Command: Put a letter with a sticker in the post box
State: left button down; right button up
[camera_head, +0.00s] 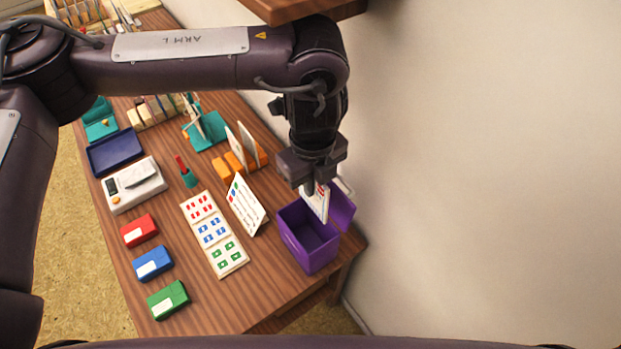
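My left gripper (311,187) comes down from the upper middle and is shut on a white letter (319,204) with a red mark near its top. The letter hangs upright over the back part of an open purple box (306,246), the post box. The box's lid (342,209) stands open at its right. I cannot tell whether the letter's lower edge is inside the box. A sheet of red, blue and green stickers (214,233) lies on the table left of the box. My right gripper does not show.
Red (139,230), blue (153,263) and green (168,299) inkpads lie along the table's left edge. A white scale (133,184), a blue tray (114,151), a standing card (246,204) and an orange holder with cards (234,163) stand nearby. A wooden shelf (305,9) overhangs at top; a wall (480,170) bounds the right.

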aim_at(312, 208)
pick_arm(q)
jog(key=shift+f+b, duration=3.2)
jog(key=shift+f, duration=1.4)
jog(key=c, duration=1.5)
grip_release()
jog(key=shift+c, duration=0.2)
jog(key=shift+r, duration=0.2)
notch_tip(312, 208, up, 6)
jog(key=p, duration=0.6)
jog(key=shift+f, duration=0.1)
